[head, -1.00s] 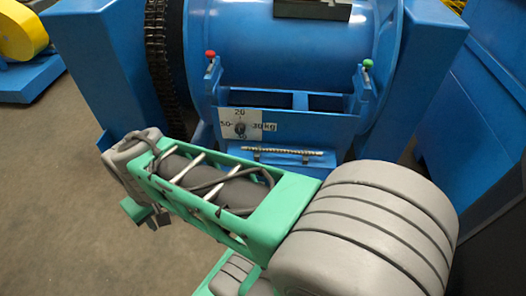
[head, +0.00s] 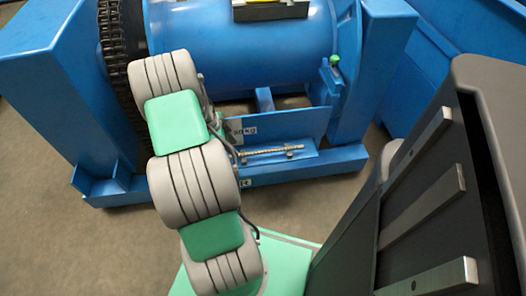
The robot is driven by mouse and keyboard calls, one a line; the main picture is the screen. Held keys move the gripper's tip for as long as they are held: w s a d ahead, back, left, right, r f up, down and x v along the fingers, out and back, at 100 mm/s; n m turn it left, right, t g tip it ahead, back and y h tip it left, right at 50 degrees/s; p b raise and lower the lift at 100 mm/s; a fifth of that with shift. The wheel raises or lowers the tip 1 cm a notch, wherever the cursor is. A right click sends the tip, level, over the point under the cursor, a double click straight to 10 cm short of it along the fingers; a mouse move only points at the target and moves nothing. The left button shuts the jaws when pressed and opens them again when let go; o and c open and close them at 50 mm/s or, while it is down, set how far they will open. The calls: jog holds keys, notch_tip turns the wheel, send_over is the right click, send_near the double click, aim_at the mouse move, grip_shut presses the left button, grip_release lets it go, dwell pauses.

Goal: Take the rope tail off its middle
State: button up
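The rope tail (head: 271,151) is a short, thin, pale, twisted length. It lies across a small blue shelf (head: 305,160) at the front of the blue machine, over small grey pegs. Its right end shows; its left end runs close to my arm, and I cannot tell whether part of it is hidden there. My gripper does not show; my arm reaches toward the machine front, left of the rope tail, and covers that area.
The blue drum (head: 240,50) lies behind the shelf, with a dark chain (head: 120,45) on its left. Grey floor (head: 60,230) is clear at the left.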

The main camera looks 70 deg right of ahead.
aim_at(241, 154)
jog(key=b+x, duration=0.1)
jog(key=x, duration=0.4)
jog(key=shift+s+a+r, duration=0.1)
jog(key=shift+s, duration=0.05)
jog(key=shift+r, duration=0.1)
jog(key=shift+c, duration=0.2)
grip_shut()
dwell(0.8)
